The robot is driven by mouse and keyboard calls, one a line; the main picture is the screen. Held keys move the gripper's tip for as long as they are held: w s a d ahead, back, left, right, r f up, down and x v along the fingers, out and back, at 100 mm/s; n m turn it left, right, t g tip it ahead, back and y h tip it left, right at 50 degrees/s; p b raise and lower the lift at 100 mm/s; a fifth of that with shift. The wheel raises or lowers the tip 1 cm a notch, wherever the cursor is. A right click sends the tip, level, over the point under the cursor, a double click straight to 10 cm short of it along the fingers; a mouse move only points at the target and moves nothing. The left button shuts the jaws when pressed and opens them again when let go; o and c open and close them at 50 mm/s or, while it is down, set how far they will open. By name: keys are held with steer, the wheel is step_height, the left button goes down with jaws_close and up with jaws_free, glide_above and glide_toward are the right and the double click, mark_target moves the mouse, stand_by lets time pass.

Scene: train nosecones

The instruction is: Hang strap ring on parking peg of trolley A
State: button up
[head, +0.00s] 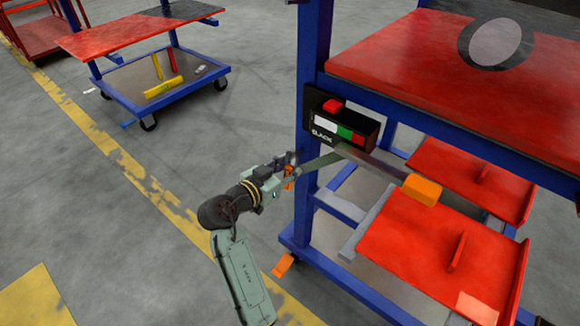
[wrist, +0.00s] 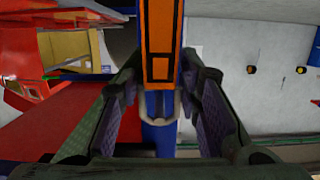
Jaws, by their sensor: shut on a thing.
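My gripper (head: 287,169) is beside the blue corner post (head: 314,60) of the near trolley, below a black box. In the wrist view my gripper (wrist: 160,108) is closed around a narrow piece with a pale grey U-shaped end (wrist: 160,106), which I take for the strap ring. An orange piece with a black outline (wrist: 161,30) stands beyond it, in front of the blue post. In the head view a grey-green strap (head: 320,163) runs from the black box (head: 343,127) to my gripper. I cannot make out the parking peg or a trolley letter.
The near trolley has a red top (head: 400,60) and lower red shelves (head: 430,250). An orange block (head: 421,189) sits on a bar in front of the shelves. Another trolley (head: 140,35) stands at the back left. Grey floor between them is clear.

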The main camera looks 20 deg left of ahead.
steer(key=o, duration=1.3)
